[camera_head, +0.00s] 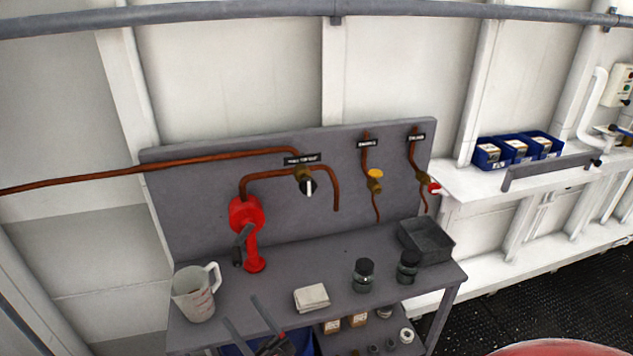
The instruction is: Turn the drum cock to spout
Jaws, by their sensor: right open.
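The drum cock (306,184) is a brass valve with a black knob under a black label on the grey back panel. A white mark on the knob points roughly down. Copper pipe runs from it to the left edge, to the red hand pump (246,215) and to a down-turned spout (336,202) on its right. My right gripper (241,311) is at the bottom, in front of the bench and well below the cock. Its two grey fingers are apart and empty. My left gripper is not in view.
Two other cocks, yellow (375,176) and red (434,188), are on the panel's right. Blue bins (515,150) stand on the right shelf.

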